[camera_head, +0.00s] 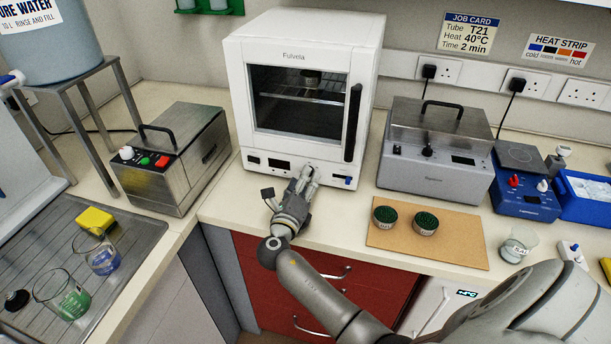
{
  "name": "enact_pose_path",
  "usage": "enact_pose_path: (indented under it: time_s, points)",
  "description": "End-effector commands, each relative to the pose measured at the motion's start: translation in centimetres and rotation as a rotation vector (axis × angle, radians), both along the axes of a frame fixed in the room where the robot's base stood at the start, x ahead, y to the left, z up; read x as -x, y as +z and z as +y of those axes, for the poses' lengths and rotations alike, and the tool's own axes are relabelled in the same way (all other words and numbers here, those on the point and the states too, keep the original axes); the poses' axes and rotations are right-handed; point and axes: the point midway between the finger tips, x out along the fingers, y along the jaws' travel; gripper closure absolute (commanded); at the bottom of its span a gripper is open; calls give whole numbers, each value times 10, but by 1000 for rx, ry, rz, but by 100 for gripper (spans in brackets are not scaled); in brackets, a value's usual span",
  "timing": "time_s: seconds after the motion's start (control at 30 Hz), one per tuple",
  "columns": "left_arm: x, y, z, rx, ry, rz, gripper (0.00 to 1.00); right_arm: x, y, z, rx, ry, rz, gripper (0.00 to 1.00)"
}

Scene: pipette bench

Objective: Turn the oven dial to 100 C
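The white oven (250,42) stands against the back wall, its glass door (298,102) closed with a black vertical handle at right. Its lower front strip has a small display (278,163) and a blue switch (347,181). My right gripper (305,174) reaches up to this strip, between display and switch, fingertips at or very near the panel. The dial cannot be made out; the fingers cover that part of the panel. Whether they grip anything is not clear. My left gripper is not in view.
A steel box with buttons (175,160) stands left of the oven, and a lidded steel bath (436,150) right of it. Two green-topped pots (384,217) sit on a brown board (450,245). The counter directly before the oven is otherwise clear.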

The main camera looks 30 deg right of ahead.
Motion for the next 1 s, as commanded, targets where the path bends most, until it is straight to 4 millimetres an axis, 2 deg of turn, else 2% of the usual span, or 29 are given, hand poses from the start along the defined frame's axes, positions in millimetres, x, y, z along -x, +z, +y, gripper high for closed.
enact_pose_path:
  time_s: [0.2, 0.5, 0.87, 1.0]
  points:
    - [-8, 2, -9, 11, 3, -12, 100, -14, 1, -15, 2, 0, 0, 53]
    - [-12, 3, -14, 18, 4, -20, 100, -15, 0, -17, 0, 0, 0, 53]
    - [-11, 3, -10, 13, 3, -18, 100, -15, 0, -17, 1, 0, 1, 98]
    - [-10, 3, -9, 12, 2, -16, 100, -15, 0, -17, -3, 0, -3, 99]
